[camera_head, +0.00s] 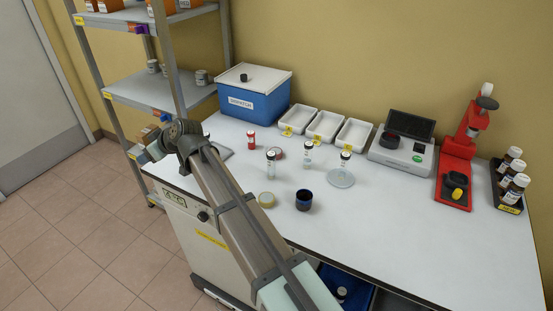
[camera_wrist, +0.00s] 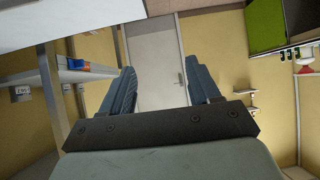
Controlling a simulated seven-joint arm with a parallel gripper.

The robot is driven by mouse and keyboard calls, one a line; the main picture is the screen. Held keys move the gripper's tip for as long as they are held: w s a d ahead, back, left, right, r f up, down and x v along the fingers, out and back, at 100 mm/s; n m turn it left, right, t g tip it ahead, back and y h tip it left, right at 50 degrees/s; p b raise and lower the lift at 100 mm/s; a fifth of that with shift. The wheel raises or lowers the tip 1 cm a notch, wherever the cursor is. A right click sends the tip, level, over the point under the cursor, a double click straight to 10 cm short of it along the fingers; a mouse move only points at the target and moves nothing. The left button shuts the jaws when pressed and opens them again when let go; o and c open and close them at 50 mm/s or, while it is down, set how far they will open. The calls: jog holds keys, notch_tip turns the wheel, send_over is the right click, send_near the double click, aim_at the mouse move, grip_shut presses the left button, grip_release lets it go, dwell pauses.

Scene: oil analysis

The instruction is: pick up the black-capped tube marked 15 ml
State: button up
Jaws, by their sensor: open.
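The right tube is by a round clear dish (camera_head: 340,178). The markings are too small to read, so I cannot tell which is 15 ml. My gripper (camera_wrist: 162,90) is open and empty in the wrist view, its blue-grey fingers spread toward a door. My arm reaches toward the shelf on the left, apart from the tubes. No tube shows in the wrist view.
A red container (camera_head: 251,139), a dark cup (camera_head: 304,200) and a yellowish round lid (camera_head: 267,200) are near the tubes. White trays (camera_head: 325,125), a blue box (camera_head: 262,100), a grey instrument (camera_head: 401,150) and a red press (camera_head: 457,165) stand behind. The front right bench is clear.

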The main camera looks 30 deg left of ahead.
jog(key=w+d+r+t+y, duration=0.1)
jog(key=w+d+r, duration=0.55)
jog(key=r, duration=0.25)
jog(key=w+d+r+t+y, duration=0.1)
jog(key=w+d+r, duration=0.5)
jog(key=d+r, duration=0.25)
jog(key=m+t+h, duration=0.2)
jog(key=m+h, duration=0.7)
jog(key=h, duration=0.1)
send_near(307, 153)
jog(key=shift+y, duration=0.3)
jog(key=shift+w+d+x, duration=0.1)
jog(key=shift+w+x, duration=0.1)
jog(key=shift+x, duration=1.85)
jog(key=shift+w+d+x, duration=0.1)
jog(key=shift+w+x, duration=0.15)
jog(key=shift+x, duration=1.8)
jog(key=shift+w+d+x, duration=0.1)
jog(key=shift+w+x, duration=0.1)
jog(key=shift+x, duration=1.8)
jog(key=shift+r, duration=0.1)
jog(key=shift+c, duration=0.2)
jog(key=c, duration=1)
